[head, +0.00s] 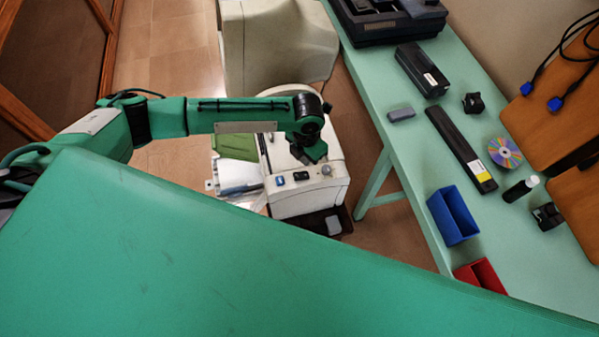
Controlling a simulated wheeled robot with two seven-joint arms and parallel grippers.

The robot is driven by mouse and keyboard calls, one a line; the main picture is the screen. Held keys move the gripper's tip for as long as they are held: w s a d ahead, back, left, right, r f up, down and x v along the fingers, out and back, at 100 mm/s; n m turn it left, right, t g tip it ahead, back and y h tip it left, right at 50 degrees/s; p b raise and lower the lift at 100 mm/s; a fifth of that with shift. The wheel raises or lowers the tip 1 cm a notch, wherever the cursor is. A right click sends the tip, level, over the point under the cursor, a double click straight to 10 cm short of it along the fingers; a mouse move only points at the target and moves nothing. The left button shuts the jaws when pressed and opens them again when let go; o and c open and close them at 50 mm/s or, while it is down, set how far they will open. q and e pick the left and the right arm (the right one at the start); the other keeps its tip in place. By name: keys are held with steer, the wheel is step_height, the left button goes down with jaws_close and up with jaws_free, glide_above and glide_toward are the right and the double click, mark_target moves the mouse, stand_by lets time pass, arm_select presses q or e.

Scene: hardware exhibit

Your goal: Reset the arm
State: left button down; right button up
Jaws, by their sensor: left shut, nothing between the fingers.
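My left arm comes in from the left, stretched nearly level across the upper middle of the head view. My left gripper (312,152) is at its end, pointing down, with its dark green fingers shut and nothing held. It is well to the left of the table and apart from the things on it. My right gripper is not in view. A large green surface close to the camera hides most of the lower picture.
A pale green table (395,155) runs along the right. It bears a blue bin (453,217), a red bin (481,277), a long black box (460,148), a disc (505,153) and a black case (421,69). Wooden floor (180,50) shows at the upper left.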

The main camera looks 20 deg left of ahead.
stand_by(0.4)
arm_select(q)
steer(key=s+d+r+n+t+h, duration=0.2)
steer(key=s+d+r+n+h, duration=0.2)
steer(key=s+d+n, duration=0.95)
steer(key=s+a+r+n+t+y, duration=0.15)
steer(key=s+a+n, duration=0.35)
steer(key=a+n, duration=0.7)
steer(key=s+a+r+n+y, duration=0.15)
steer(key=s+a+n, duration=0.25)
steer(key=a+n, duration=0.8)
step_height(320, 180, down, 33)
steer(key=d+n+g+b, duration=0.1)
steer(key=d+n+b, duration=0.1)
steer(key=s+a+f+g+y+b, duration=0.1)
steer(key=s+a+f+b, duration=0.1)
steer(key=s+f, duration=1.7)
step_height(320, 180, down, 4)
steer(key=shift+s+a+r+m, duration=0.1)
steer(key=shift+s+a+m, duration=0.3)
steer(key=shift+a, duration=0.25)
